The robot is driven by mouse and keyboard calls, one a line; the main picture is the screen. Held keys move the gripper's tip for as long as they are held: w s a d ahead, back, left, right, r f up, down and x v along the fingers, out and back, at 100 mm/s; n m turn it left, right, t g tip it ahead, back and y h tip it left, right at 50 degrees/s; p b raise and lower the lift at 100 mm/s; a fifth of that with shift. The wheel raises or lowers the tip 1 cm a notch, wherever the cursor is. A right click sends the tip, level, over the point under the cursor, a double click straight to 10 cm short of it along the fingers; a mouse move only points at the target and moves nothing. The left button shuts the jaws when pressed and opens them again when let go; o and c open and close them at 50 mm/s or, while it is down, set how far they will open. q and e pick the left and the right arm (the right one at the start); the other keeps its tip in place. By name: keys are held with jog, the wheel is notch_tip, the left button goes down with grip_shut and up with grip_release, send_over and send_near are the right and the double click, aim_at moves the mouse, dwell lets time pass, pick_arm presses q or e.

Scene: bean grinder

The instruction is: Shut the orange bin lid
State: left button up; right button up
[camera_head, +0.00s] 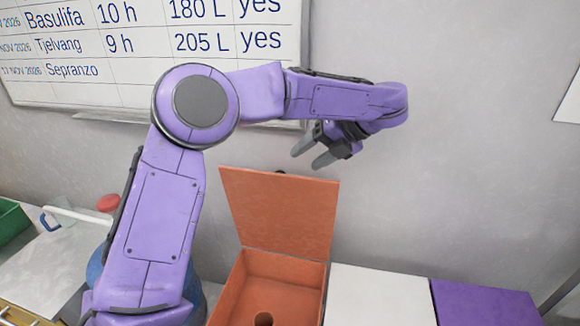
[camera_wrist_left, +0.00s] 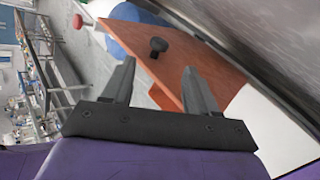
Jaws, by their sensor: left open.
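The orange bin (camera_head: 228,291) stands at the bottom centre of the head view, with a small dark round thing (camera_head: 264,319) inside it. Its orange lid (camera_head: 282,211) stands up at the back, open. My left gripper (camera_head: 306,158) is open and empty, above and behind the lid's top edge. In the left wrist view the lid (camera_wrist_left: 182,58) shows beyond the open fingers (camera_wrist_left: 158,75), with a dark knob (camera_wrist_left: 158,46) on its face. I see no contact between fingers and lid. My right gripper is not in view.
A white bin top (camera_head: 380,297) and a purple one (camera_head: 484,303) are right of the orange bin. The wall with a whiteboard (camera_head: 120,75) is close behind. A green crate (camera_head: 12,220) and a red round thing (camera_head: 108,203) are at left.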

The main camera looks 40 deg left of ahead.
pick_arm(q)
jog(key=p+x, duration=0.1)
jog(key=x, duration=0.7)
jog(key=shift+a+f+p, duration=0.25)
jog(key=shift+f+p, duration=0.05)
jog(key=shift+p, duration=0.1)
jog(key=shift+s+d, duration=0.1)
grip_shut()
